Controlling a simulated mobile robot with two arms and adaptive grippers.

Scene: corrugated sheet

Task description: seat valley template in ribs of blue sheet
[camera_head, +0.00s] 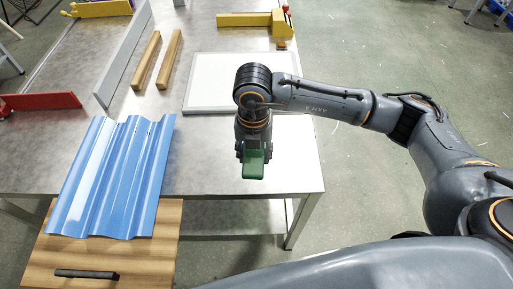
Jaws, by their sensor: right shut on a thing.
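The blue corrugated sheet (112,178) lies at the left, partly on the metal table and partly over a wooden board, its ribs running from near to far. My right gripper (254,158) points down over the table's right part, well to the right of the sheet. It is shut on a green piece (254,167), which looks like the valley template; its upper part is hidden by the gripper. The green piece is held apart from the sheet. My left gripper is not in view.
The wooden board (155,262) carries a dark bar (87,274) near its front. A white framed panel (212,82), two wooden strips (146,60), a grey upright plate (122,52), a red part (40,101) and a yellow tool (250,20) are on the metal table (207,178). Table between sheet and gripper is clear.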

